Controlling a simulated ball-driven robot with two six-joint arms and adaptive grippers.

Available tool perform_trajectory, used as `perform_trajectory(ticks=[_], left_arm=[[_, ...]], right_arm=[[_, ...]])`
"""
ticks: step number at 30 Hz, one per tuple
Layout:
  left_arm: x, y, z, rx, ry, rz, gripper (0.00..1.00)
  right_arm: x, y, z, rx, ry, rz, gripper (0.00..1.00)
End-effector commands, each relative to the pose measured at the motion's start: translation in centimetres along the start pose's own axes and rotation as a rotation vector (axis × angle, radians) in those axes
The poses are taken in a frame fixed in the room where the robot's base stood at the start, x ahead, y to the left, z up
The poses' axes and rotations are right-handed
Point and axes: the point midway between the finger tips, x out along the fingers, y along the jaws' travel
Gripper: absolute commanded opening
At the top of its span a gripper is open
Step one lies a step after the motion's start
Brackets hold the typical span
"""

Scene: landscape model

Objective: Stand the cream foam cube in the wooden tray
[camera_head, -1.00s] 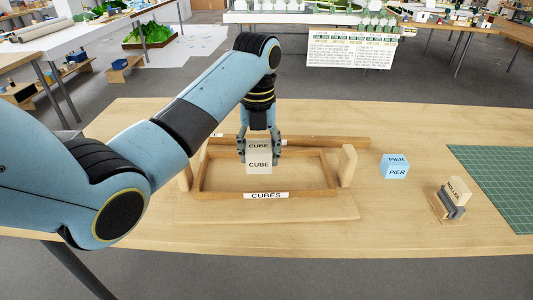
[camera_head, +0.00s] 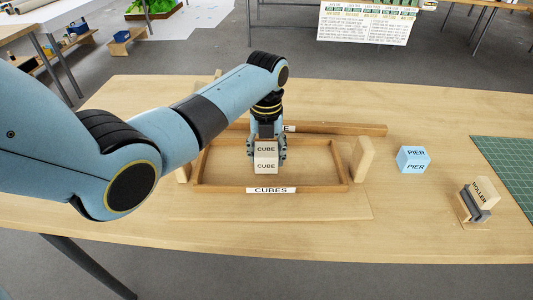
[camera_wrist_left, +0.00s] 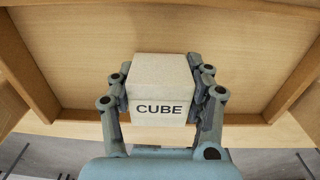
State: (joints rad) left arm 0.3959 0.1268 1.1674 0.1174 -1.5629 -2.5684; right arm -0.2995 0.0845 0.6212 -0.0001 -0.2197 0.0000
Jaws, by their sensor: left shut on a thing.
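The cream foam cube (camera_head: 265,166) is marked CUBE and sits upright between the fingers of my left gripper (camera_head: 266,149). The cube also shows in the left wrist view (camera_wrist_left: 160,84), with the gripper fingers (camera_wrist_left: 162,90) shut on its two sides. The wooden tray (camera_head: 217,188) is a low rectangular frame labelled CUBES at its front. The cube is inside the tray's outline, near the middle. I cannot tell whether its underside touches the tray floor. My right gripper is not in view.
A wooden bar (camera_head: 340,128) lies behind the tray, and an upright wooden block (camera_head: 360,158) stands at its right. A blue PIER block (camera_head: 413,160), a ROLLER piece (camera_head: 478,201) on a small stand and a green mat (camera_head: 510,165) lie further right. The table's front is clear.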

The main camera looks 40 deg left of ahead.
Motion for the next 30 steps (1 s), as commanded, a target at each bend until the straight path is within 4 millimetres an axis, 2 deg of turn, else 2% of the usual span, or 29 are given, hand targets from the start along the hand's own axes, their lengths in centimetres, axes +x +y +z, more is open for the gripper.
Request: perform_trajectory(ticks=[3, 11, 12, 17, 25, 30], left_arm=[[0.1, -0.1, 0.1, 0.000, -0.002, -0.001, 0.41], [0.4, 0.0, 0.0, 0.001, -0.001, -0.001, 0.41], [0.4, -0.1, 0.0, 0.001, -0.002, -0.001, 0.55], [0.4, -0.1, 0.0, 0.001, -0.002, -0.001, 0.74], [0.2, -0.1, 0.1, 0.001, -0.002, -0.001, 0.74], [-1.7, -0.1, 0.1, 0.001, -0.004, -0.002, 0.74]], right_arm=[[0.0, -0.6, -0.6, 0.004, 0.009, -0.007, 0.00], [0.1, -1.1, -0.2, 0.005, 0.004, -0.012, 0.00], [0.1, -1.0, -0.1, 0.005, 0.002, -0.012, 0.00], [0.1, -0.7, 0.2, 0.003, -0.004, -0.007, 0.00], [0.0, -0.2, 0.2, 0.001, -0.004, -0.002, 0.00], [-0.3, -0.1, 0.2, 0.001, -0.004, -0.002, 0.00]])
